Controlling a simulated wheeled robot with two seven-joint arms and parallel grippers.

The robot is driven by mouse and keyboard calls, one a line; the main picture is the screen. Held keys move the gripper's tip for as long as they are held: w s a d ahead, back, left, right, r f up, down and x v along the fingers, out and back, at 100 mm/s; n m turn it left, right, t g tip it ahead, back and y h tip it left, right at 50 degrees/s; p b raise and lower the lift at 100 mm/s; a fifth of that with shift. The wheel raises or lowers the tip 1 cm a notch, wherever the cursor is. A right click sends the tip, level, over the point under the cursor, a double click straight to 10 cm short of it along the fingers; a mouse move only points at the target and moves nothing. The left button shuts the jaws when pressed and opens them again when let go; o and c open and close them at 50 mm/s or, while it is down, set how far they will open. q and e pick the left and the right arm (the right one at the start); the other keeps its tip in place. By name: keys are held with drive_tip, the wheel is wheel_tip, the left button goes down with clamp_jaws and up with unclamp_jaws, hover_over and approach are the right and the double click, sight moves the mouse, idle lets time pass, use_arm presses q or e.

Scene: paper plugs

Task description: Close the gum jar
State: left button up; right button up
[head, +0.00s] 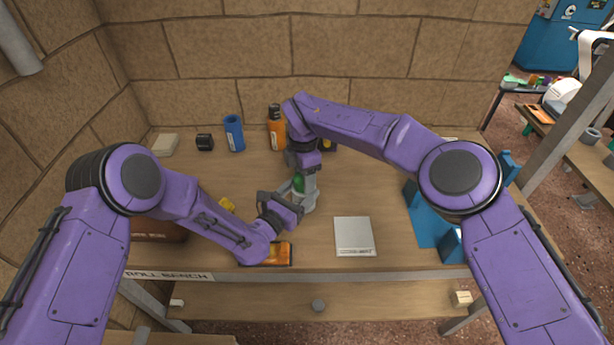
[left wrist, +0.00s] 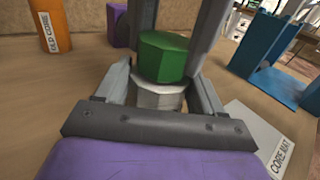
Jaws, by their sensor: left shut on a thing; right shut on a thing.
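The gum jar (left wrist: 158,97) is a pale grey-white pot, standing on the bench between the fingers of my left gripper (left wrist: 160,88). My left gripper also shows in the head view (head: 295,205), shut on the jar body from the left. The green lid (left wrist: 164,57) is directly over the jar's mouth; it also shows in the head view (head: 298,184). My right gripper (head: 304,183) points down from above and is shut on the lid. I cannot tell whether the lid touches the rim or is seated, as the contact is partly hidden.
A white core mat (head: 354,236) lies to the right, with a blue stand (head: 428,222) beyond it. An orange-and-dark flat item (head: 281,254) lies near the front edge. A blue cup (head: 234,133), an orange container (head: 276,130) and a black item (head: 205,142) stand at the back.

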drive_tip(key=shift+a+r, duration=0.1)
drive_tip(key=shift+r, duration=0.05)
drive_tip(key=shift+d+f, duration=0.2)
drive_tip(key=shift+f, duration=0.55)
idle(0.8)
drive_tip(key=shift+r, duration=0.1)
drive_tip(key=shift+a+r, duration=0.1)
drive_tip(key=shift+r, duration=0.15)
drive_tip(key=shift+r, duration=0.4)
idle(0.6)
